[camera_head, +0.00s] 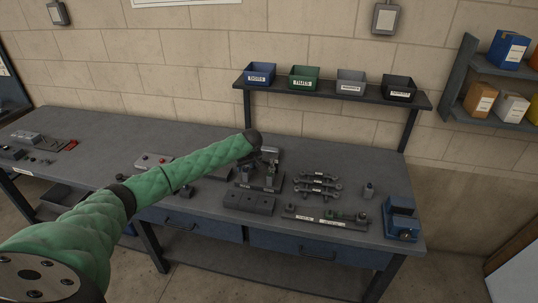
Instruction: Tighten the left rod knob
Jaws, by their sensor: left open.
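My left arm comes in from the left in a green padded sleeve. My left gripper (267,157) is dark and open, small in the picture, over a fixture (258,184) with upright parts on the workbench. The gripper and wrist partly cover the fixture. Whether the fingers touch anything on it cannot be told. The left rod knob cannot be picked out at this size. My right gripper is not in view.
The grey workbench (95,135) carries a dark block with holes (249,203), several linkage arms (318,184), a labelled rail (325,219) and a blue vise-like device (401,218). Several labelled bins, including a green one (303,78), stand on a shelf above.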

